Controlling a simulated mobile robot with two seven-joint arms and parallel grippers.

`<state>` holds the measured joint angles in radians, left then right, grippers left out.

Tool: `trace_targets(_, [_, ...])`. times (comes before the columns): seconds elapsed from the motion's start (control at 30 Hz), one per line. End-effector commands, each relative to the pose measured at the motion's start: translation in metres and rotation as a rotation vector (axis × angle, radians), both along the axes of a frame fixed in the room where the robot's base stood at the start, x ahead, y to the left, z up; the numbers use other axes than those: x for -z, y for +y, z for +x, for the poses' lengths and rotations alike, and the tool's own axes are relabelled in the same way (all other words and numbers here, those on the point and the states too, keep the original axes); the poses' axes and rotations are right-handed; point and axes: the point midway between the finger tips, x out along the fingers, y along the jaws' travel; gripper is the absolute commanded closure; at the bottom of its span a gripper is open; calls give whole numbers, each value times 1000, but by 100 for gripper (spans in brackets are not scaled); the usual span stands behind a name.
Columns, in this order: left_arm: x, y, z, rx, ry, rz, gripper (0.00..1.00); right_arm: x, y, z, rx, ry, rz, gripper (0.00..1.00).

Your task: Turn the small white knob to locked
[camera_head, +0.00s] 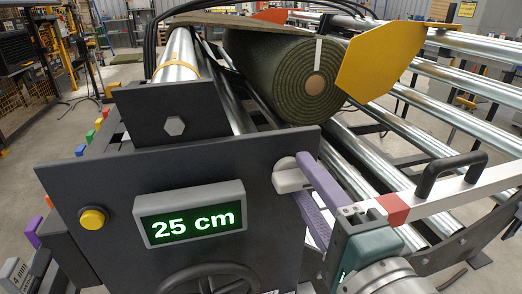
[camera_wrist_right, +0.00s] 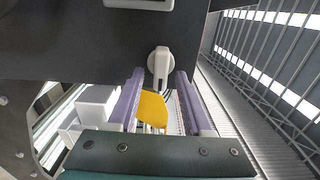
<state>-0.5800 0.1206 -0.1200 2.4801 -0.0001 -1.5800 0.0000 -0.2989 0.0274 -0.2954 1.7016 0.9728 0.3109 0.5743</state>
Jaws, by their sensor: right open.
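The small white knob (camera_head: 290,181) sits on the right part of the dark grey front panel (camera_head: 250,160). In the right wrist view the knob (camera_wrist_right: 160,60) has a round base, and its lever points down in the picture. My right gripper (camera_head: 301,178) has purple fingers and is open. Its fingertips (camera_wrist_right: 160,76) stand on either side of the lever, with a visible gap on each side. In the head view the fingers hide part of the knob. No lock marking is readable. My left gripper is not in view.
The panel also carries a green display (camera_head: 190,214) reading "25 cm", a yellow button (camera_head: 93,218) and a dark handwheel (camera_head: 215,280). A turf roll (camera_head: 290,75) lies behind the panel, beside a yellow plate (camera_head: 385,60). Metal rollers (camera_head: 475,85) run along the right.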

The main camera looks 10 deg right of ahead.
Motion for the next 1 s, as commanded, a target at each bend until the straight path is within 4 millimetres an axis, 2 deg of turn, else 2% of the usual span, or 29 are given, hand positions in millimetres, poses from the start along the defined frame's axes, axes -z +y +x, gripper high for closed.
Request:
trace_targets(0.13, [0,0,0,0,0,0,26,0,0,-2,0,0,-1,50])
trace_targets(0.23, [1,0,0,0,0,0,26,1,-1,-12,0,2,-1,50])
trace_targets(0.5, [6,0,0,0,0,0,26,3,-2,-65,-2,4,-2,50])
trace_targets(0.7, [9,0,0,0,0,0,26,1,-3,-93,-1,2,0,50])
trace_targets(1.0, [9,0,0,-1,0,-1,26,0,-3,-99,0,-1,0,50])
